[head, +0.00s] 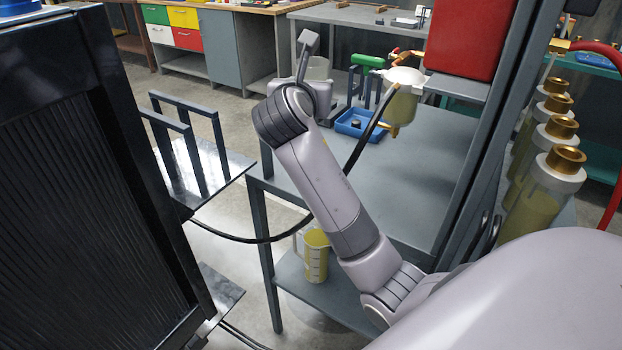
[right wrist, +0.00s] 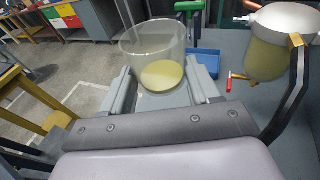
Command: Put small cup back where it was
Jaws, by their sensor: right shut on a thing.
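A clear small cup (head: 318,68) with yellow liquid in the bottom is partly hidden behind my right wrist in the head view. In the right wrist view the cup (right wrist: 153,52) stands upright between the two fingers of my right gripper (right wrist: 160,88), which is shut on it. My right gripper (head: 322,98) is over the far left part of the grey table (head: 400,175). I cannot tell whether the cup touches the tabletop. My left gripper is out of view.
A blue tray (head: 358,122), a green-handled item (head: 367,61) and a hanging filter bowl (head: 403,90) are near the cup. A measuring jug (head: 316,256) stands on the lower shelf. A red box (head: 470,38) is at the back right. A black radiator (head: 80,190) stands left.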

